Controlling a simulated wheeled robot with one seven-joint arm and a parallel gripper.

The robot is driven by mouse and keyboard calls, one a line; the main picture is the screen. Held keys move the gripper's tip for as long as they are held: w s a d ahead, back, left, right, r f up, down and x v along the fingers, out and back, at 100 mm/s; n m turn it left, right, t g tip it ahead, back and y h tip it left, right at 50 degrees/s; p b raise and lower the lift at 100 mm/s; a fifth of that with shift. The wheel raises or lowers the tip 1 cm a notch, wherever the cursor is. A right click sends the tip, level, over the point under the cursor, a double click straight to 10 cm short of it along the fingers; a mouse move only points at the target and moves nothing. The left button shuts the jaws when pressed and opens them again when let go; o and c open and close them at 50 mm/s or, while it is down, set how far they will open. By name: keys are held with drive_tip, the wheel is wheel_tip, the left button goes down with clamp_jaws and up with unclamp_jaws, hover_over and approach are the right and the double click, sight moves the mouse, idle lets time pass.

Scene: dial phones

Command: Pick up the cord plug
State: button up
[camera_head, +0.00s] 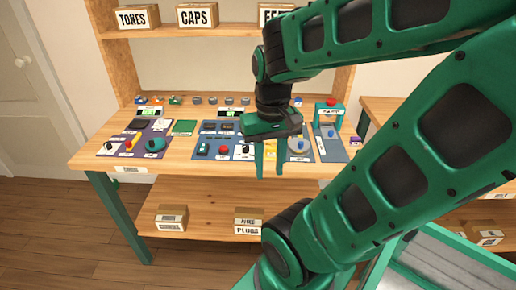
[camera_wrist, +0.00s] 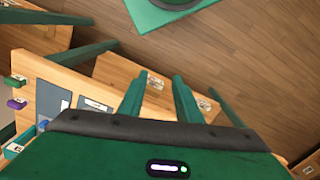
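My gripper (camera_head: 269,172) hangs in front of the workbench's front edge in the head view, fingers pointing down. It is open, with a clear gap and nothing held. In the wrist view its two green fingers (camera_wrist: 160,80) stand apart, with the lower shelf beyond them. I cannot tell for certain which thing is the cord plug. Small coloured pieces (camera_head: 157,100) stand in a row along the back of the workbench (camera_head: 95,158). A green piece (camera_wrist: 15,80) and a purple piece (camera_wrist: 16,103) show at the left of the wrist view. My arm hides part of the bench.
Panels with knobs and buttons, including a purple panel (camera_head: 135,140), cover the bench top. A carton marked PLUGS (camera_head: 248,227) and another carton (camera_head: 171,218) sit on the lower shelf (camera_head: 205,200). Labelled boxes, including CAPS (camera_head: 197,16), stand above. The wooden floor (camera_head: 60,235) at left is clear.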

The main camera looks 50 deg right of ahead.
drive_tip(key=shift+o, duration=0.4)
drive_tip(key=shift+w+d, duration=0.1)
drive_tip(key=shift+d, duration=0.1)
drive_tip(key=o, duration=0.5)
drive_tip(key=shift+s+r, duration=0.2)
drive_tip(key=shift+s, duration=0.15)
drive_tip(key=shift+c, duration=0.2)
drive_tip(key=m, duration=0.3)
hover_over(271, 152)
drive_tip(key=shift+m, duration=0.3)
drive_tip(key=f, duration=0.3)
drive_tip(key=w+d+f, duration=0.1)
drive_tip(key=shift+w+f, duration=0.1)
drive_tip(key=shift+f, duration=0.15)
drive_tip(key=shift+s+d+f, duration=0.1)
drive_tip(key=shift+f, duration=1.35)
drive_tip(key=shift+s+d+f, duration=0.1)
drive_tip(key=shift+f, duration=1.3)
